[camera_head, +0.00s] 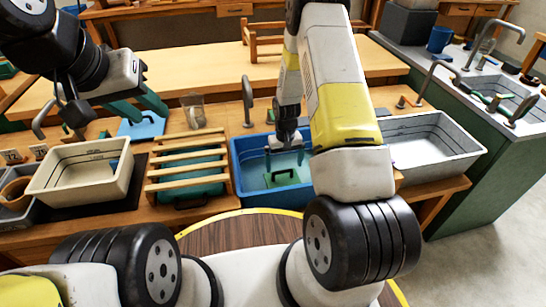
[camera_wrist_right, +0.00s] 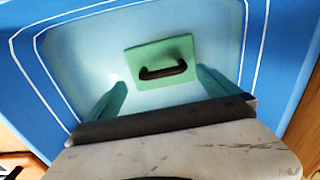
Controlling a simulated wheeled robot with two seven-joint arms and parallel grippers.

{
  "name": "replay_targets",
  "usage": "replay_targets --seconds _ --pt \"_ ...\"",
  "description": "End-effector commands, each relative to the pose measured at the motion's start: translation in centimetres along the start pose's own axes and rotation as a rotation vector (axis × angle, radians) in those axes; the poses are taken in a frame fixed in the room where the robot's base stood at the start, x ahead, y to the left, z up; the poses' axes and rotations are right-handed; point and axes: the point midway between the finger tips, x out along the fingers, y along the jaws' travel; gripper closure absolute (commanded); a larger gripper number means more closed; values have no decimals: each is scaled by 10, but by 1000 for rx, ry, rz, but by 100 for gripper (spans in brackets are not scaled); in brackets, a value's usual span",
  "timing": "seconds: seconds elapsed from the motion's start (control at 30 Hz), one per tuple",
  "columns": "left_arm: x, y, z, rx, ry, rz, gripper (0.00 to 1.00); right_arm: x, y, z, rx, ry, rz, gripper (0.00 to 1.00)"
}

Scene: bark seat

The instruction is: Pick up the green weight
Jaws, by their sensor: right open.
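The green weight (camera_head: 284,178) is a flat green block with a dark handle on top. It lies inside the blue basin (camera_head: 238,172), and the right wrist view shows the weight (camera_wrist_right: 147,52) on the basin's pale floor. My right gripper (camera_head: 285,158) reaches down into the basin from above. In the right wrist view its two green fingers (camera_wrist_right: 162,88) are spread apart and empty, with the weight ahead and between their lines. My left gripper (camera_head: 148,114) is at the upper left, its green fingers apart and empty, away from the weight.
A slatted wooden rack (camera_head: 190,160) stands left of the blue basin, and a cream basin (camera_head: 85,170) lies beyond it. A grey basin (camera_head: 430,140) is on the right. A tap (camera_head: 247,100) stands behind the blue basin, whose walls surround my right gripper.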

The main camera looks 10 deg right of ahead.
Motion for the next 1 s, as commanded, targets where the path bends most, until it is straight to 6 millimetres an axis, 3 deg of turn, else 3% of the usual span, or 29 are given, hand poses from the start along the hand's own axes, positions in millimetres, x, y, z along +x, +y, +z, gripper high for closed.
replay_targets --seconds 0.37,0.67,1.0 --pt "0 0 0 0 0 0 64 51 -5 0 -1 0 0 0" --pt "0 0 0 0 0 0 64 56 -4 -1 0 2 0 0" --pt "0 0 0 0 0 0 64 56 -4 -1 0 2 0 65"
